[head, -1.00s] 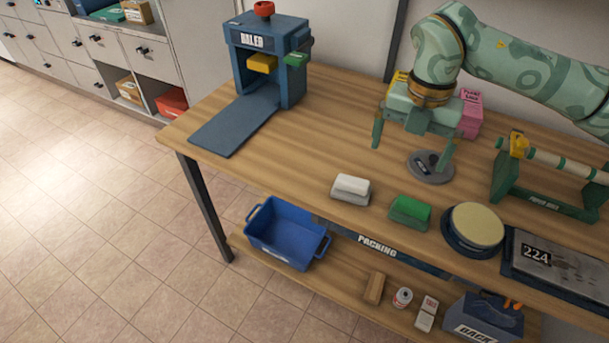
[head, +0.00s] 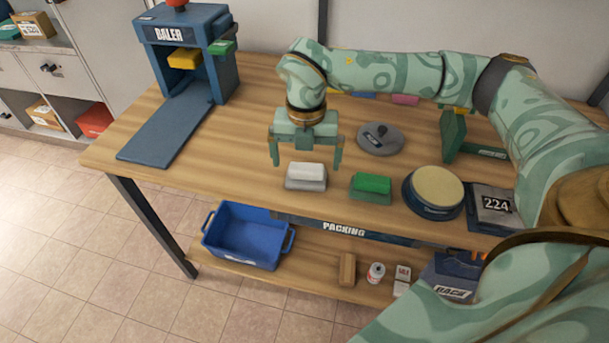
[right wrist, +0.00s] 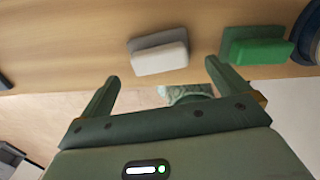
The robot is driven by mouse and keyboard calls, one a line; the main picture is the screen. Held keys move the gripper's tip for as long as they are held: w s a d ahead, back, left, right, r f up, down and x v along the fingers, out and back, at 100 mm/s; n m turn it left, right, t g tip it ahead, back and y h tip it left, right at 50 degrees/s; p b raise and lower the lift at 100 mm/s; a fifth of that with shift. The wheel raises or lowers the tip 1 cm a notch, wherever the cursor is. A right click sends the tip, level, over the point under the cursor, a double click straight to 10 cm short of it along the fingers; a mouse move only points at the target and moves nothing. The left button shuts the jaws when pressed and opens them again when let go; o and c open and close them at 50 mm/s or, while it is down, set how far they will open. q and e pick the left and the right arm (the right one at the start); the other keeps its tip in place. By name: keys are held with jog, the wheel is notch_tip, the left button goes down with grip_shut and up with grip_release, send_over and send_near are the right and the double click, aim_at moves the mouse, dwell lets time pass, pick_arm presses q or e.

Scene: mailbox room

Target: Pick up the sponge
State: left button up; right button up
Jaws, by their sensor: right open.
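A white block on a grey base (head: 306,177) lies near the table's front edge. Beside it is a green block on a darker green base (head: 371,187). Further right is a round pale-yellow pad in a dark blue dish (head: 436,189). I cannot tell for certain which of these is the sponge. My right gripper (head: 306,160) is open and empty, fingers pointing down, close over and slightly behind the white block. In the right wrist view the white block (right wrist: 160,58) shows ahead between the fingertips, and the green block (right wrist: 258,48) is to the right. My left gripper is not in view.
A blue baler (head: 188,50) stands at the table's back left. A grey round disc (head: 380,139) lies behind the green block, and a scale reading 224 (head: 492,208) sits right of the dish. A blue bin (head: 245,235) is on the lower shelf.

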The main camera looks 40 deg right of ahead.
aim_at(306, 168)
notch_tip(306, 168, down, 5)
jog(key=shift+f+b, duration=0.15)
jog(key=shift+b, duration=0.9)
jog(key=shift+c, duration=0.3)
jog(key=c, duration=0.9)
jog(key=shift+r+p, duration=0.3)
jog(key=shift+r, duration=0.3)
notch_tip(306, 168, up, 3)
jog(key=shift+p, duration=0.75)
jog(key=s+a+r+p, duration=0.1)
jog(key=s+a+r, duration=0.1)
jog(key=s+r, duration=0.1)
jog(key=s+a+r+p, duration=0.1)
jog(key=s+a+r, duration=0.1)
jog(key=s, duration=0.3)
jog(key=s+a+r+p, duration=0.2)
jog(key=s+r, duration=0.2)
jog(key=shift+s+a, duration=0.25)
jog(key=shift+a, duration=0.1)
